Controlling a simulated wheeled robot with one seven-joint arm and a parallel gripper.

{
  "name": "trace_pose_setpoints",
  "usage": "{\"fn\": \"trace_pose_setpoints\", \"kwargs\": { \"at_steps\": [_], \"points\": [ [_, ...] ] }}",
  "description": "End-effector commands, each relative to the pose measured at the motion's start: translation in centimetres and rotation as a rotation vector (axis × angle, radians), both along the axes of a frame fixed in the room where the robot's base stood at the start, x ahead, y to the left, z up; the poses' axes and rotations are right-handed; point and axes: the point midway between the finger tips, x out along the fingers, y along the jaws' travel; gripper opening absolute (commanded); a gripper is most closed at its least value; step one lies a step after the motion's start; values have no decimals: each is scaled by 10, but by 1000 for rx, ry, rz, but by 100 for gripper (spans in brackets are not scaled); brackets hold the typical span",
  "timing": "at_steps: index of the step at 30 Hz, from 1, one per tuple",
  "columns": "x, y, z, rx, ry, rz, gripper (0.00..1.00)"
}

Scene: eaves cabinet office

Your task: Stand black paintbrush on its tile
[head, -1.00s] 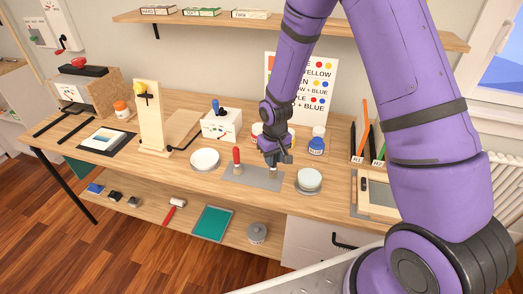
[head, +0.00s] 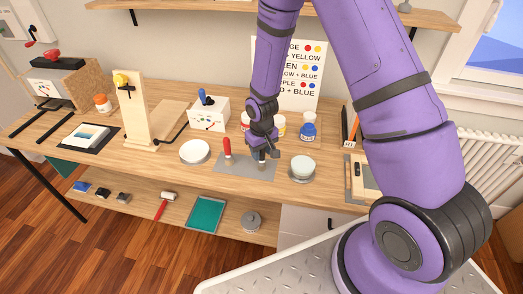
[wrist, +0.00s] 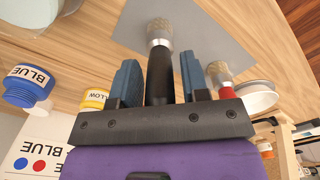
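The black paintbrush has a dark handle (wrist: 160,78) and a pale metal ferrule with grey-tan bristles (wrist: 160,32) in the wrist view. It is bristles down over the grey tile (wrist: 215,35), looking upright; I cannot tell whether the bristles touch. My gripper (wrist: 160,72) has its blue fingers on either side of the handle, with a narrow gap on each side. In the head view my gripper (head: 263,154) is over the right part of the grey tile (head: 231,171), and mostly hides the brush; only pale bristles show.
A red-handled brush (head: 227,147) stands on the tile's left part. A white dish (head: 194,152) is to the left, a round pale-topped container (head: 302,166) to the right. Paint jars, including a blue one (head: 308,132), stand behind my gripper.

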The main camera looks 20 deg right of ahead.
Motion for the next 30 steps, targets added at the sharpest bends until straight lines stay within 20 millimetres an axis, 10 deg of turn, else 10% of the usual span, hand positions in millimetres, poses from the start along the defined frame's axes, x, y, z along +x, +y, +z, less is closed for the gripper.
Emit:
{"fn": "trace_pose_setpoints", "kwargs": {
  "at_steps": [14,30],
  "points": [
    [0,0,10,0,-2,0,51],
    [0,-1,100,1,-3,-1,51]
  ]
}}
